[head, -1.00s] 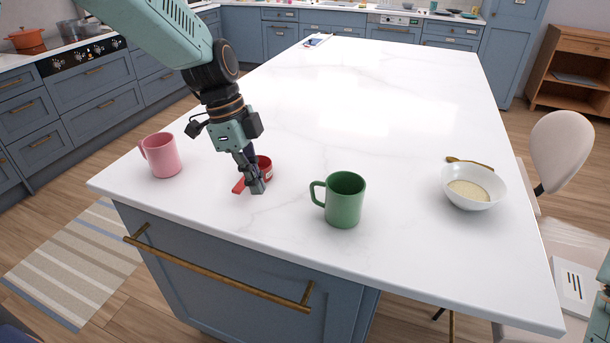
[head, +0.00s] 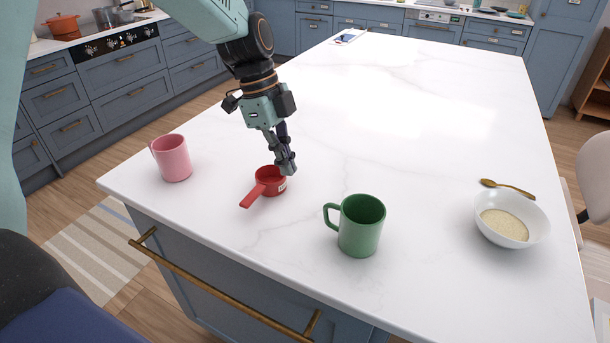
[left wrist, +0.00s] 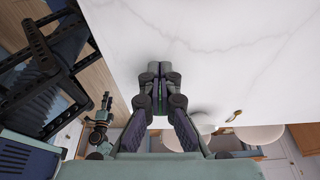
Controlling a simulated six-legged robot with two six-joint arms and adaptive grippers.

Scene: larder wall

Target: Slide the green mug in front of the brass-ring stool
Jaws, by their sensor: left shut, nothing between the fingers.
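The green mug (head: 361,226) stands upright on the white island top near its front edge, handle to the left. My left gripper (head: 287,168) is shut and empty, just above or beside the red measuring cup (head: 268,183) and apart from the mug. Its closed fingers also show in the left wrist view (left wrist: 159,70). At the right edge of the head view, part of a pale seat (head: 594,175) shows beyond the island; no brass ring is visible on it. In the left wrist view, part of my right arm shows small at the left; its finger state is unclear.
A pink mug (head: 172,158) stands at the left corner of the island top (head: 390,110). A white bowl (head: 535,226) with pale contents and a brass-coloured spoon (head: 507,188) lie right of the green mug. The surface between mug and bowl is clear.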

